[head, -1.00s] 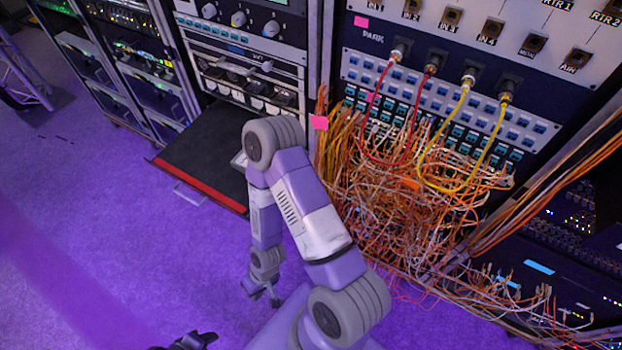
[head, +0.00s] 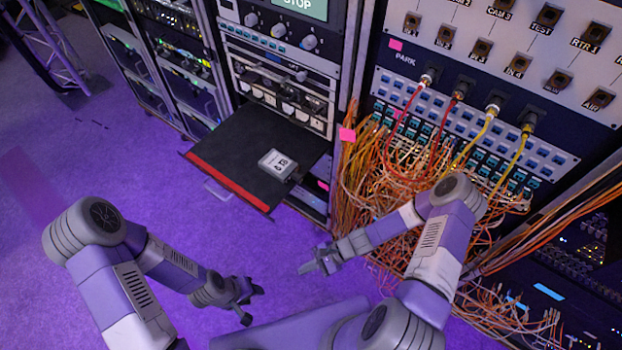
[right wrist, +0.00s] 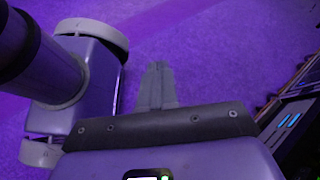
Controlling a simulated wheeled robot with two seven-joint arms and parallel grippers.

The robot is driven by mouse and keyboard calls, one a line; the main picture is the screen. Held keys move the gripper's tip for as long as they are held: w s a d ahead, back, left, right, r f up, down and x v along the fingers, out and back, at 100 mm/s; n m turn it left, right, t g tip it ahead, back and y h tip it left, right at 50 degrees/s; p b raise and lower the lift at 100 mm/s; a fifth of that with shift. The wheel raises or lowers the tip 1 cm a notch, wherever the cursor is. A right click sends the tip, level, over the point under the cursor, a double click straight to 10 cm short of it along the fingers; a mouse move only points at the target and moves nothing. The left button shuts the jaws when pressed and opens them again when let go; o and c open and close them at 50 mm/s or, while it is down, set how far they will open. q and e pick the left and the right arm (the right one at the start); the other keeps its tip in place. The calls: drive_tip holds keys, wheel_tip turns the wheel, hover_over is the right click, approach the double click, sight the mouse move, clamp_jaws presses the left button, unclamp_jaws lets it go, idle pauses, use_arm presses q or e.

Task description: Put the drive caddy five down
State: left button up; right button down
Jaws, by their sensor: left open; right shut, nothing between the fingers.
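A small silver-grey box with dark marks on its top, apparently the drive caddy (head: 276,163), lies on the black pulled-out shelf (head: 228,150) in the head view. I cannot read a clear five on it. It sits near the shelf's right side, and neither gripper touches it. My left gripper (head: 248,302) is open and empty over the purple floor, below the shelf in the picture. My right gripper (head: 308,268) is shut and empty, to the right of the left one and apart from the shelf. It also shows in the right wrist view (right wrist: 158,68), with only floor beyond it.
The shelf has a red front edge and a handle (head: 216,190). A tangle of orange and white cables (head: 372,185) hangs just right of it, and red and yellow cables loop from the patch panel (head: 470,125). The purple floor (head: 130,160) at left is clear.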

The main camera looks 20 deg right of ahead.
drive_tip(key=w+d+r+m+t+y+p, duration=0.2)
drive_tip(key=w+d+r+m+t, duration=0.35)
drive_tip(key=w+m, duration=0.2)
drive_tip(key=m+t+h+p, duration=0.1)
drive_tip(key=m+t+h, duration=0.1)
drive_tip(key=m+t, duration=0.55)
approach(301, 179)
drive_tip(key=shift+n+t, duration=0.6)
drive_tip(key=b+x, duration=0.1)
drive_tip(key=x, duration=0.2)
drive_tip(key=f+b+x, duration=0.1)
drive_tip(key=x, duration=0.2)
drive_tip(key=shift+w+a+f, duration=0.15)
drive_tip(key=shift+w+a, duration=0.05)
drive_tip(key=shift+a, duration=0.15)
use_arm(q)
wheel_tip(301, 179, up, 2)
drive_tip(key=shift+r, duration=0.1)
use_arm(e)
drive_tip(key=shift+w, duration=0.1)
